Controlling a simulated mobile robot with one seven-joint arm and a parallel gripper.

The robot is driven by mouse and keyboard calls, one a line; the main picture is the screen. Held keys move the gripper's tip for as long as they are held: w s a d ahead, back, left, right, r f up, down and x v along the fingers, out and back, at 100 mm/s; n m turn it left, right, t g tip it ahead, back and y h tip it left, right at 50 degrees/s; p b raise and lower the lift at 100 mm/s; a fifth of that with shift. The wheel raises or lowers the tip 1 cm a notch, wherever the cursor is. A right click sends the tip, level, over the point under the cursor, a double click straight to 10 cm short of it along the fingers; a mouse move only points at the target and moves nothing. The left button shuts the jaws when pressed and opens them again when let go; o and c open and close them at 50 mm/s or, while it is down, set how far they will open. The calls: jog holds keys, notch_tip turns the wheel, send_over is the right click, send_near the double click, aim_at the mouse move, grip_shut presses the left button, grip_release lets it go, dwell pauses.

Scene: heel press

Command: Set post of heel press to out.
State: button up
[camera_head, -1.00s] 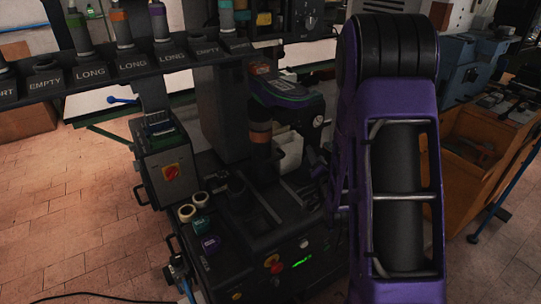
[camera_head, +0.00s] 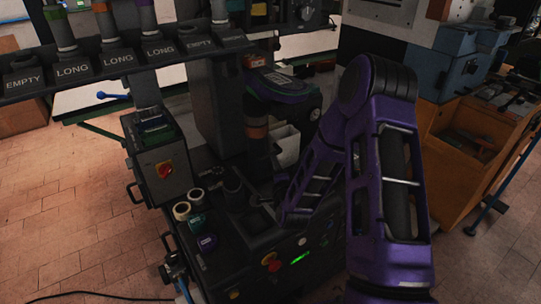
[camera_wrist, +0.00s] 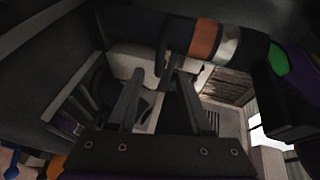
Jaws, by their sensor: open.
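The heel press (camera_head: 225,215) stands in the middle of the head view. A dark upright post with a copper-orange band (camera_head: 257,131) stands on it, under a dark head with a green outline. The wrist view shows a dark cylinder with orange and pale bands (camera_wrist: 204,40) and a green end, lying sideways in the picture; it looks like the same post. My gripper (camera_wrist: 156,78) is open, with nothing seen between its fingers. Its fingertips point toward the cylinder's left end; I cannot tell the gap. In the head view my purple arm hides the gripper.
A rack (camera_head: 100,75) with labelled slots and banded posts crosses the upper left. A grey control box (camera_head: 162,155) stands left of the press. Small rolls and jars (camera_head: 188,212) sit on its front left. An orange wooden cabinet (camera_head: 465,150) is at right.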

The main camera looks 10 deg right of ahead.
send_near(265, 142)
jog(key=w+f, duration=0.2)
jog(key=w+d+f, duration=0.1)
jog(key=w+f, duration=0.1)
jog(key=shift+w, duration=0.35)
grip_shut()
dwell(1.1)
